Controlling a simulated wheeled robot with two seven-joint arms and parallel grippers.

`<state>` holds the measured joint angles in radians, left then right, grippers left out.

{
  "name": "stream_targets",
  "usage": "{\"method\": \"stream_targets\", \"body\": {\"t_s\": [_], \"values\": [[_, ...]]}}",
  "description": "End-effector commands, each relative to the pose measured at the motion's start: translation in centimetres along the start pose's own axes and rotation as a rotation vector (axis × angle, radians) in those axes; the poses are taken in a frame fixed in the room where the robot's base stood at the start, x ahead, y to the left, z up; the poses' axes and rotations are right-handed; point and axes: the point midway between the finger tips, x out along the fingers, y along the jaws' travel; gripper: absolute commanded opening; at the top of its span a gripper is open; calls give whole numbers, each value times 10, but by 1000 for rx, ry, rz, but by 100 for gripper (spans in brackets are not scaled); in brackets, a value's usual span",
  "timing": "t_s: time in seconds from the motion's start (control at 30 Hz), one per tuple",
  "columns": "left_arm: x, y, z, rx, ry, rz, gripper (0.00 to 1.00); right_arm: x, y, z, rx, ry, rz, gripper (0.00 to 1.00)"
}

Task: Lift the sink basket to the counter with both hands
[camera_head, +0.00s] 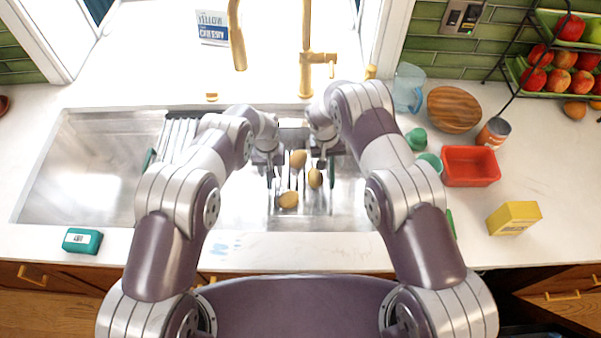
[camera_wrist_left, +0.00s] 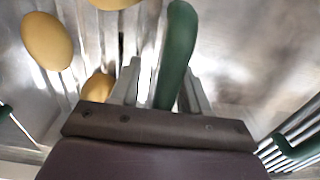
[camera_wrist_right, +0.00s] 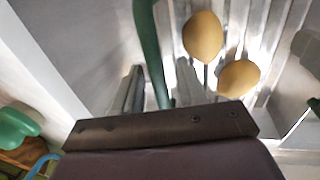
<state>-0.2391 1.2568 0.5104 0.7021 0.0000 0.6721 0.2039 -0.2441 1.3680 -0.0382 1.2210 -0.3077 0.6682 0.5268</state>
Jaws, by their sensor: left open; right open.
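The sink basket (camera_head: 300,186) is a slatted metal basket with green handles, sitting in the sink. Several yellow-brown potatoes lie in it, one (camera_head: 298,158) near its far side; two potatoes also show in the right wrist view (camera_wrist_right: 203,37). My left gripper (camera_head: 270,182) is at the basket's left side, open, with the left green handle (camera_wrist_left: 177,45) between its fingers. My right gripper (camera_head: 322,163) is at the right side, open, with the right green handle (camera_wrist_right: 149,45) between its fingers. I cannot tell whether fingers touch the handles. My arms hide parts of the sink.
A rack (camera_head: 180,134) stands in the sink behind my left arm. A gold faucet (camera_head: 306,70) rises behind the sink. On the right counter are a red tub (camera_head: 470,167), a yellow box (camera_head: 514,218) and a wooden bowl (camera_head: 454,110). A teal box (camera_head: 82,240) sits at the front left.

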Motion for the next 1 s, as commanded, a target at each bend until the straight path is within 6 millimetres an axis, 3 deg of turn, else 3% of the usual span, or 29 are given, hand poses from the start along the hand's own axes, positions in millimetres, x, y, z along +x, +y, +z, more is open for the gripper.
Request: {"method": "stream_targets", "body": {"t_s": [0.03, 0.13, 0.17, 0.47, 0.63, 0.77, 1.0], "values": [[0, 0, 0, 0, 0, 0, 36, 0, 0, 0, 0, 0, 0, 31], [0, 0, 0, 0, 0, 0, 3, 0, 0, 0, 0, 0, 0, 0], [0, 0, 0, 0, 0, 0, 0, 0, 0, 0, 0, 0, 0, 0], [-2, 0, -1, 0, 2, 0, 0, -2, 0, -1, 0, 2, 0, 0], [-14, 0, -1, 0, 2, 0, 0, -13, 2, -1, 0, 2, -1, 0], [-33, 0, -1, 0, 2, 0, 0, -33, 6, -1, 0, 2, -1, 0], [-87, 0, -1, 0, 2, 0, 0, -85, 16, -1, 0, 2, -1, 0]]}}
